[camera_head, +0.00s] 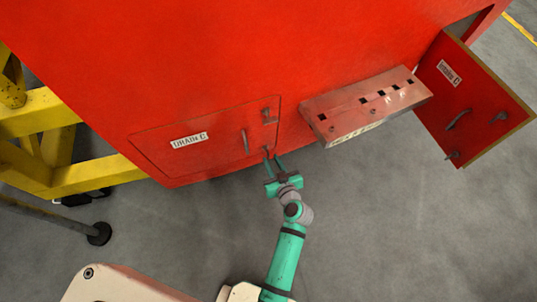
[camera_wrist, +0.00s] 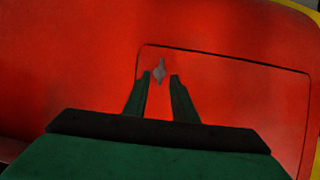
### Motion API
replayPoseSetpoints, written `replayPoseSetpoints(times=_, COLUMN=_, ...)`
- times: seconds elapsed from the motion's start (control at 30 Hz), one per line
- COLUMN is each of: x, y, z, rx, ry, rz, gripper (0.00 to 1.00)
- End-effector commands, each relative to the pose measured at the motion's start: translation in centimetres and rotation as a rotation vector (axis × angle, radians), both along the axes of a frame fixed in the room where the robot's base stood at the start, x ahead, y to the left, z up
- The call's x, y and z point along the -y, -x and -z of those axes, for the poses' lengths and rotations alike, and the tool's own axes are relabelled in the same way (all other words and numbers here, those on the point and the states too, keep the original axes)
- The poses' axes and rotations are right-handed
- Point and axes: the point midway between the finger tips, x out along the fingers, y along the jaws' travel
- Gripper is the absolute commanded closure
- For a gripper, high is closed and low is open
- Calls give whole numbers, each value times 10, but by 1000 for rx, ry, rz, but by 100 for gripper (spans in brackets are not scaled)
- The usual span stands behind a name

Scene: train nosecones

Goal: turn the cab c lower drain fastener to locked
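The drain C panel (camera_head: 165,150) is a flat red door, flush with the red body, with a "DRAIN C" label. Its lower fastener (camera_head: 266,150) is a small grey piece at the panel's lower right corner, partly hidden by my gripper (camera_head: 273,160). In the wrist view the fastener (camera_wrist: 159,72) stands nearly upright in the picture, near the corner of the panel outline. My gripper (camera_wrist: 161,78) is open, with one finger on each side of the fastener's lower end. I cannot tell whether the fingers touch it. An upper fastener (camera_head: 267,115) sits above on the same panel.
A grey handle (camera_head: 245,141) stands on the drain panel. To the right, a slotted red shelf (camera_head: 365,105) juts out and another red door (camera_head: 470,100) hangs open. A yellow frame (camera_head: 60,150) stands at left. Grey floor (camera_head: 400,220) is clear at lower right.

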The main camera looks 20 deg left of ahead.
Motion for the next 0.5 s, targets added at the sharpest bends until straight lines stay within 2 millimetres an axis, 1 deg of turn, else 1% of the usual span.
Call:
replayPoseSetpoints(times=0.03, x=-6, y=-7, z=3, rx=0, ry=0, rz=-1, gripper=76)
replayPoseSetpoints(times=0.2, x=-19, y=-24, z=12, rx=-1, ry=-1, rz=0, gripper=76)
replayPoseSetpoints(times=0.33, x=-25, y=-32, z=17, rx=-1, ry=-1, rz=0, gripper=76)
replayPoseSetpoints(times=0.5, x=-28, y=-35, z=19, rx=-1, ry=0, rz=1, gripper=76)
